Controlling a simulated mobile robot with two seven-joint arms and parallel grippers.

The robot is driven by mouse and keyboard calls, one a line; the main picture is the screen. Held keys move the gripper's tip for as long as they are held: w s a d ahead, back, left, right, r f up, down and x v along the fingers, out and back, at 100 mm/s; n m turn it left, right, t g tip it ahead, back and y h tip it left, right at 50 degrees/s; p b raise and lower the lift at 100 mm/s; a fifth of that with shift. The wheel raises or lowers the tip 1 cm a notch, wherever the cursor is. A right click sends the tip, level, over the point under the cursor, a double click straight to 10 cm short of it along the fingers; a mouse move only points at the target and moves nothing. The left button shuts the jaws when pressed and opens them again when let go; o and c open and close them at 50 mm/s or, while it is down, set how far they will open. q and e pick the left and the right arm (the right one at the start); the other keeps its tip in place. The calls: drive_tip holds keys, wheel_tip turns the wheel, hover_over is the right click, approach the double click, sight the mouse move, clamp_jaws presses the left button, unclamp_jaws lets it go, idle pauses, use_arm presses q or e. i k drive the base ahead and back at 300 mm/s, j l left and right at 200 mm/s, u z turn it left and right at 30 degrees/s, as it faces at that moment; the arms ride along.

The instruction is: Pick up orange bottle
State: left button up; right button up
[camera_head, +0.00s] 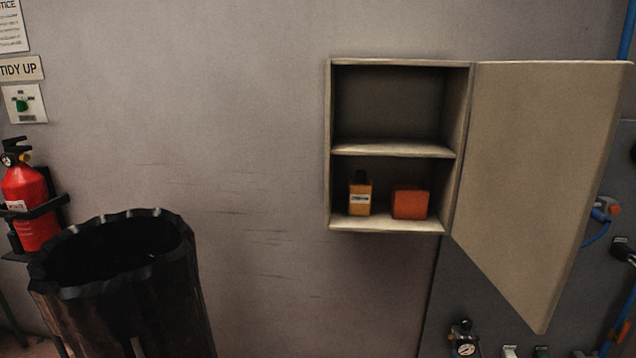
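An orange bottle (360,199) with a black cap and a pale label stands upright on the lower shelf of a wall cabinet (393,226). It is on the left side of that compartment. An orange-red box-like object (410,203) sits to its right, a small gap apart. Neither my left nor my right gripper shows in the head view.
The cabinet door (535,170) stands wide open to the right. The upper compartment (390,105) looks empty. A black bin (125,290) stands at the lower left, with a red fire extinguisher (28,205) on the wall behind it. Gauges and hoses are at the lower right.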

sight(360, 193)
drive_tip(key=i+l+u, duration=0.15)
drive_tip(key=l, duration=1.1)
drive_tip(key=l+u, duration=0.15)
drive_tip(key=l, duration=1.15)
